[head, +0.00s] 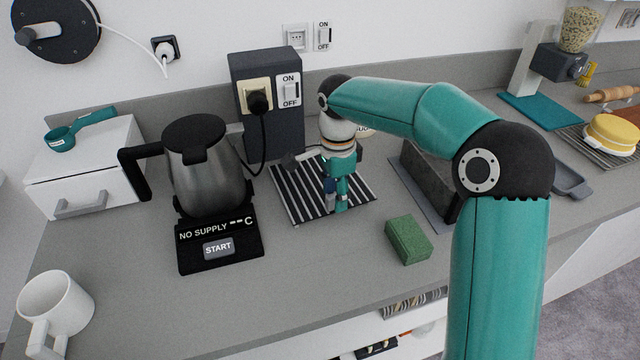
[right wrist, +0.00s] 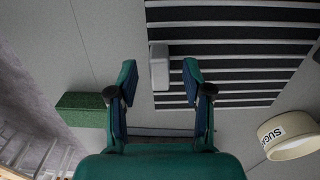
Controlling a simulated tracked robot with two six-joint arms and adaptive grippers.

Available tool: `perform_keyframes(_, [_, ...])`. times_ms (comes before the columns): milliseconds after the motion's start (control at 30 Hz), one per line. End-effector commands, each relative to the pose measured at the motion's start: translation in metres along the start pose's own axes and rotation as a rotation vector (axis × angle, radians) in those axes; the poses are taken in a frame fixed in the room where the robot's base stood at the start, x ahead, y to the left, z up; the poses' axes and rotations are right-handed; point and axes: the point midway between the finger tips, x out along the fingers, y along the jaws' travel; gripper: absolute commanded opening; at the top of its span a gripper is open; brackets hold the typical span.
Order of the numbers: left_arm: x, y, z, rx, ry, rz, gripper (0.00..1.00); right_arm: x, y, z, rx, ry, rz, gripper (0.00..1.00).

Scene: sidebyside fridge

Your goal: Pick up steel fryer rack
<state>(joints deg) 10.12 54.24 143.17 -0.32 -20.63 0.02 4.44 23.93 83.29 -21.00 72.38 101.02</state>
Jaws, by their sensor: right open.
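The striped rack (head: 299,198), dark with light parallel bars, lies flat on the counter right of the kettle; it best fits the steel fryer rack. It also shows in the right wrist view (right wrist: 235,58). A light grey block (right wrist: 160,67) sits at its edge, perhaps its handle. My right gripper (head: 337,207) points down over the rack's near right part and hides some of it. In the right wrist view its two fingers (right wrist: 159,80) are apart, with the grey block seen between their tips. I cannot tell how deep the fingers reach. My left gripper is out of view.
A green sponge (head: 408,239) lies right of the rack. A steel kettle (head: 197,165) on its black base stands left. A dark grey block-shaped item (head: 426,172) and a sugar jar (right wrist: 289,137) are close by. The counter in front is clear.

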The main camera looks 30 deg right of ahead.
Motion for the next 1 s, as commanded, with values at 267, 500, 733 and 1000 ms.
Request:
perform_keyframes(267, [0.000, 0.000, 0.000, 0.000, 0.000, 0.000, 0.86, 0.018, 0.000, -0.001, 0.001, 0.001, 0.000, 0.50])
perform_keyframes(500, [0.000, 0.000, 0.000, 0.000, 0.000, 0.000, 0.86, 0.018, 0.000, -0.001, 0.001, 0.000, -0.001, 0.32])
perform_keyframes(733, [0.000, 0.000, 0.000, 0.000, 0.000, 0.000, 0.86, 0.018, 0.000, 0.000, 0.000, 0.000, -0.001, 0.00])
perform_keyframes(1000, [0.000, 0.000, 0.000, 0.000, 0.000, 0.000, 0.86, 0.017, -0.001, 0.000, 0.000, 0.000, -0.003, 0.00])
